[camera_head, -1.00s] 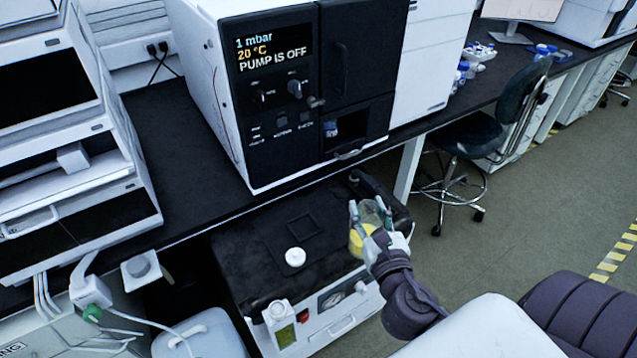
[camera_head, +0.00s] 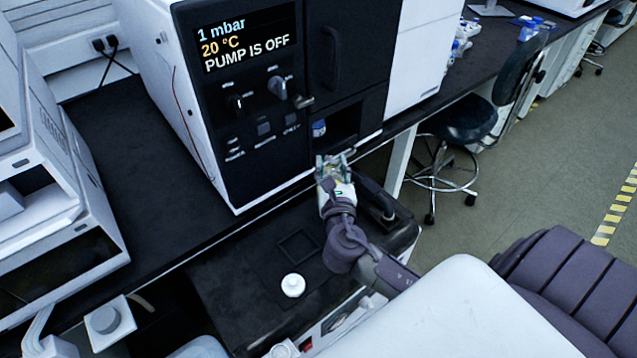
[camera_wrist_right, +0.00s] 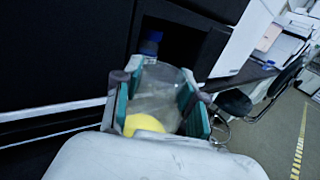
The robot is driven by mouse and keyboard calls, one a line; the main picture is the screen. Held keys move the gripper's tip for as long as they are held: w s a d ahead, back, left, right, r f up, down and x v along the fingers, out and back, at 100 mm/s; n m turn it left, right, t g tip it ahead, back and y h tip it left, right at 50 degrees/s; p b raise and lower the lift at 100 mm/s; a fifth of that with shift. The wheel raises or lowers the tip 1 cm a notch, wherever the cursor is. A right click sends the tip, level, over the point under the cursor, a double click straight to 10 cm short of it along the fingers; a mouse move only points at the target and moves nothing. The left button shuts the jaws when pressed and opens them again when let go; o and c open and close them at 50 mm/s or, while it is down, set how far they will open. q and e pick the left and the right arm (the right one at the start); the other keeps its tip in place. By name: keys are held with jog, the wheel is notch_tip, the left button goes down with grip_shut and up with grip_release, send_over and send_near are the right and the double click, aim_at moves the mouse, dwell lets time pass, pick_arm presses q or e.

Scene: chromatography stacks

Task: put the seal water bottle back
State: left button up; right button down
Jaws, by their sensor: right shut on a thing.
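My right gripper (camera_head: 333,160) is shut on the seal water bottle (camera_wrist_right: 155,95), a clear vessel with yellow at its bottom in the right wrist view. In the head view the gripper and bottle are just in front of the open lower compartment (camera_head: 345,124) of the black-and-white instrument. A small blue-capped container (camera_head: 319,128) stands inside that compartment, at its left. In the right wrist view the blue cap (camera_wrist_right: 151,38) shows just beyond the bottle's rim. The bottle is largely hidden by the fingers in the head view. My left gripper is out of view.
Below the bench is a black-topped pump unit (camera_head: 240,290) with a white round cap (camera_head: 293,285) and a square recess (camera_head: 298,246). The instrument display reads "PUMP IS OFF". A dark chair (camera_head: 465,122) stands to the right. The bench (camera_head: 135,170) left of the instrument is clear.

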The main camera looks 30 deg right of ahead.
jog(key=shift+w+a+f, duration=0.35)
jog(key=shift+w, duration=0.2)
jog(key=shift+w+a+f, duration=0.35)
jog(key=shift+w, duration=0.2)
jog(key=shift+w+a+f, duration=0.15)
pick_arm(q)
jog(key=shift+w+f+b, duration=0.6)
pick_arm(e)
jog(key=shift+f, duration=2)
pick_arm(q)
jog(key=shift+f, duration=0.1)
pick_arm(e)
jog(key=shift+f, duration=0.1)
jog(key=c, duration=0.7)
grip_release()
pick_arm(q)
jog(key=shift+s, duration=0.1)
pick_arm(e)
jog(key=shift+o, duration=0.2)
jog(key=shift+a, duration=0.1)
pick_arm(q)
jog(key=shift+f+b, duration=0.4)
jog(key=shift+b, duration=0.05)
pick_arm(e)
jog(key=v, duration=1.2)
